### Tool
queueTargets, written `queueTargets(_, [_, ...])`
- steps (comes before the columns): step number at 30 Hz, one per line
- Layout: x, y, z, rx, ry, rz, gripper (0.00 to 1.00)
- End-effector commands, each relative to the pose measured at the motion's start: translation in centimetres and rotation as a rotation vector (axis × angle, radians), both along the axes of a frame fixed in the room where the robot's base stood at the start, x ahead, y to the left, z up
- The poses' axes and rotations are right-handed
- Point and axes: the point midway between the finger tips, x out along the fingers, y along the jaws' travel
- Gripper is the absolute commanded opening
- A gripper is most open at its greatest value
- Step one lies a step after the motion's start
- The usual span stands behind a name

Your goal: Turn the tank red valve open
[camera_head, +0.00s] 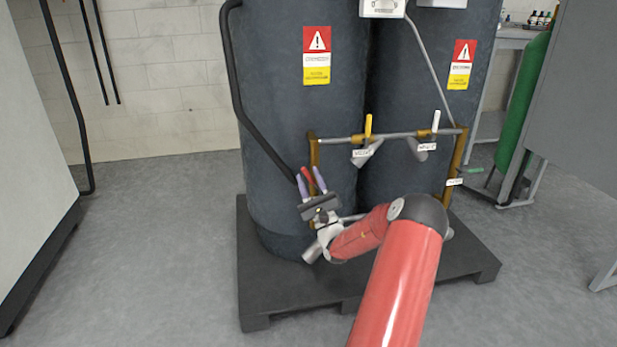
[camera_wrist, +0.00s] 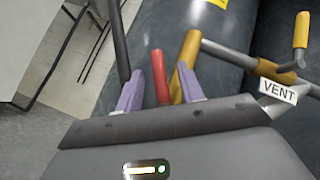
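The red valve handle (camera_head: 307,174) is at the left end of the pipework on the front of the left dark tank (camera_head: 290,110). My gripper (camera_head: 311,183) is in front of it, with purple fingers apart. In the wrist view the red handle (camera_wrist: 160,78) stands upright between the two fingers (camera_wrist: 158,85), with a gap on each side. I cannot tell how deep the handle sits between them. The valve body is hidden behind the gripper.
A brass pipe (camera_wrist: 187,62) rises close beside the right finger in the wrist view. A yellow handle (camera_head: 368,126) and a white handle (camera_head: 436,121) stand on the horizontal pipe. A black hose (camera_head: 250,125) runs down the left tank. The tanks stand on a dark pallet (camera_head: 275,290).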

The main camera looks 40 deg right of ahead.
Motion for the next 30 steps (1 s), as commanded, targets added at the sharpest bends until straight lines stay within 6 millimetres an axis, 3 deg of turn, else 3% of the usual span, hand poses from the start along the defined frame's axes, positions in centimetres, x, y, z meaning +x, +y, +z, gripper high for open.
queueTargets(10, [-4.0,0.9,-3.9,0.003,0.0,-0.002,0.38])
queueTargets(21, [-4.7,1.0,-4.5,0.0,-0.001,-0.002,0.38])
queueTargets(26, [-4.5,1.3,-4.4,0.015,0.011,0.034,0.2])
queueTargets(30, [-3.6,2.5,-4.0,0.1,0.077,0.2,0.02])
